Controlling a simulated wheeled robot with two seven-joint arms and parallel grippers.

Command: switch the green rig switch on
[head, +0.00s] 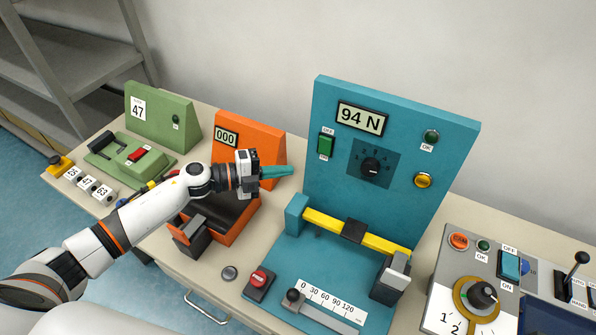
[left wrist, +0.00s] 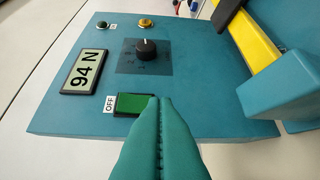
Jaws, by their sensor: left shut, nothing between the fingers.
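The green rig switch (head: 325,145) is a rocker on the upright teal panel, below the 94 N display's left side, with an OFF label at its top. In the left wrist view the green switch (left wrist: 132,104) shows beside its OFF label, and my fingertips cover its end away from OFF. My left gripper (head: 291,171) is shut and empty, its teal fingers pointing at the panel just below and left of the switch in the head view. In the left wrist view the gripper (left wrist: 160,99) overlaps the switch's edge; I cannot tell whether it touches. My right gripper is not in view.
The teal rig (head: 380,110) also carries a black knob (head: 370,167), a yellow button (head: 423,180) and a dark green OK lamp (head: 431,137). A yellow bar (head: 325,221) crosses below. An orange device (head: 262,147) stands left, a grey control box (head: 449,265) right.

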